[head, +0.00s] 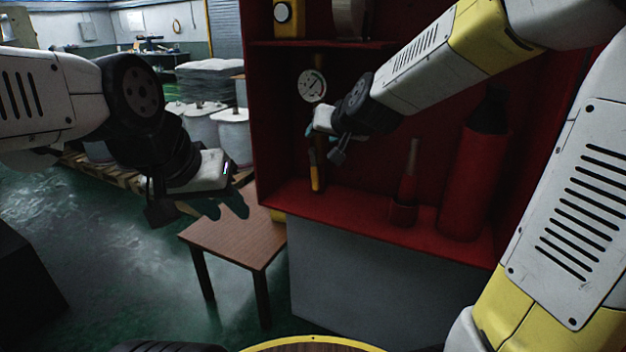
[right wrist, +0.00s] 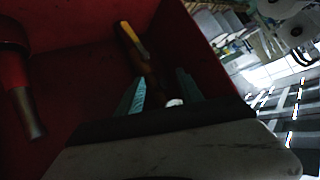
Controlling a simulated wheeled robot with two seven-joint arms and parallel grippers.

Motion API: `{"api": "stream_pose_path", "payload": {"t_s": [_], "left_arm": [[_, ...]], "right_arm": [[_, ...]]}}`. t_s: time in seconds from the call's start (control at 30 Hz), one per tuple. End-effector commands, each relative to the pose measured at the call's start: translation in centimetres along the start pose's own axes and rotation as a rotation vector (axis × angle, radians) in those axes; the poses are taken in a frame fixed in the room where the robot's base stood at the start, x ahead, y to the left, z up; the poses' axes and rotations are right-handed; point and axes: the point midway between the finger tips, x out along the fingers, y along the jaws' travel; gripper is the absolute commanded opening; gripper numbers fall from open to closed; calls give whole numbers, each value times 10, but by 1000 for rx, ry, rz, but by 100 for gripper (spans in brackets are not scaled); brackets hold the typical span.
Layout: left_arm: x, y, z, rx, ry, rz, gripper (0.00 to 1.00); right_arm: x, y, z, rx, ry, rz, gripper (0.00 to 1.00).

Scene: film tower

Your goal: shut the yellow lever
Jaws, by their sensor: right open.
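The yellow lever (head: 315,178) hangs pointing down inside the red cabinet, below a round white gauge (head: 312,85). Its yellow handle (right wrist: 133,40) also shows in the right wrist view, beyond my fingers. My right gripper (right wrist: 160,86) is open, with its two teal fingers on either side of the dark part that leads to the handle. I cannot tell whether they touch it. In the head view the right gripper (head: 318,143) is just above the handle and hides the lever's upper part. My left gripper (head: 227,207) is open and empty, outside the cabinet at left.
A red cylinder (head: 475,180) and a smaller red item with a nozzle (head: 405,205) stand on the cabinet floor, right of the lever. A wooden table (head: 235,232) stands in front at left. The cabinet's left wall (head: 262,120) is close to the lever.

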Motion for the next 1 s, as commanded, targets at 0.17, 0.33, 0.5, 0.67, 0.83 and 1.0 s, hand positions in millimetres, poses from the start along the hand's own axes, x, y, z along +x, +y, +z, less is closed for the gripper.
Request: {"api": "stream_pose_path", "payload": {"t_s": [0.17, 0.33, 0.5, 0.67, 0.83, 1.0], "left_arm": [[0, 0, 0, 0, 0, 0, 36], [0, 0, 0, 0, 0, 0, 36], [0, 0, 0, 0, 0, 0, 36], [0, 0, 0, 0, 0, 0, 36], [0, 0, 0, 0, 0, 0, 36], [0, 0, 0, 0, 0, 0, 36]], "right_arm": [[87, -10, -9, 26, 145, 71, 44], [153, -5, 5, 23, 281, 203, 44], [199, 7, 44, -26, 402, 383, 44], [217, 20, 91, -109, 496, 560, 44], [217, 27, 125, -187, 559, 685, 44], [216, 32, 132, -212, 583, 728, 44]]}}
